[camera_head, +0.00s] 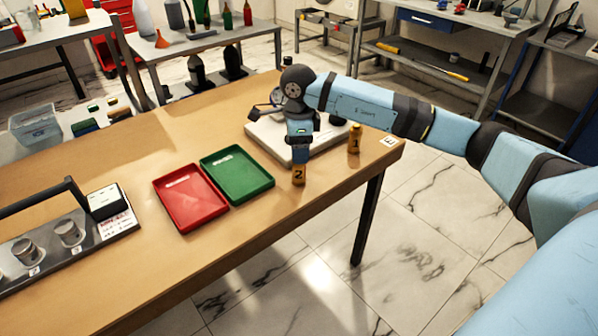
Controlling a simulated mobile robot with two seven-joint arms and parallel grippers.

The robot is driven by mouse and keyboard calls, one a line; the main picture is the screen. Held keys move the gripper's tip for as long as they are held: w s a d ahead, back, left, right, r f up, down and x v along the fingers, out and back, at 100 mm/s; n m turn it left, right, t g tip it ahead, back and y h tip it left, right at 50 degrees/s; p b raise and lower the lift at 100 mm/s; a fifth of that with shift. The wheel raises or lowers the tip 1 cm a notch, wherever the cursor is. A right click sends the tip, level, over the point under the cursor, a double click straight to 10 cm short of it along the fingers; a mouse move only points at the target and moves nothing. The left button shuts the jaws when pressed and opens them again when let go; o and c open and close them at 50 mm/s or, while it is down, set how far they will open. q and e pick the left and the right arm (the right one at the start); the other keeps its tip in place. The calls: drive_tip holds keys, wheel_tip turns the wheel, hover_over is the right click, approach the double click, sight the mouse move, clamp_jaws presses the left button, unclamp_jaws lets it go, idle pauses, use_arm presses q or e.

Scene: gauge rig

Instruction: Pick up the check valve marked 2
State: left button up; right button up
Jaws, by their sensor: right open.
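The check valve marked 2 (298,176) is a small brass cylinder standing upright on the wooden table, right of the green tray. My right gripper (299,160) points down directly over it, with the fingertips at the valve's top. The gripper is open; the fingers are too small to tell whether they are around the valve. A second brass valve, marked 1 (354,139), stands to the right near the table's right end. My left gripper is out of view.
A red tray (190,197) and a green tray (237,174) lie left of the valve. A pale gauge rig plate (275,143) is behind my gripper. A dark rack with metal cylinders (75,262) stands at lower left. The front table edge is close to the valve; the table's middle front is clear.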

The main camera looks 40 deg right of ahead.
sight(299, 166)
drive_tip(key=f+b, duration=0.1)
drive_tip(key=f, duration=0.4)
drive_tip(key=shift+s+f, duration=0.2)
drive_tip(key=shift+f, duration=0.35)
drive_tip(key=c, duration=0.9)
drive_tip(key=shift+c, duration=0.9)
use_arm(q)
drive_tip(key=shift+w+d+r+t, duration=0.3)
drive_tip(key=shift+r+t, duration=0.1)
